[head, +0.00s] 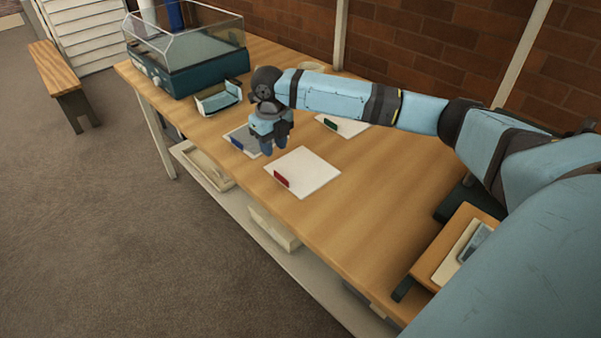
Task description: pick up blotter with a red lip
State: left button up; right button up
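The blotter with a red lip (309,172) is a flat white square lying on the wooden table, its red lip on the front left edge. My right gripper (268,149) hangs above the table, just behind and left of the red-lipped blotter and apart from it. Its fingers point down and look close together; I cannot tell if they are open or shut. A grey blotter with a blue lip (238,141) lies partly hidden beside the gripper. A white blotter with a green lip (345,126) lies behind, partly covered by my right arm. My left gripper does not show.
A glass-topped teal case (195,68) stands at the table's far left end, with a small teal and white tray (218,98) near it. A wooden board with items (452,241) is at the right. The table (365,205) right of the red-lipped blotter is clear. A brick wall runs behind.

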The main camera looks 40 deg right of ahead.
aim_at(275, 171)
notch_tip(275, 171, down, 8)
jog(key=shift+s+f+b, duration=0.1)
jog(key=shift+s+b, duration=0.05)
jog(key=shift+b, duration=0.45)
jog(key=shift+a, duration=0.1)
grip_shut()
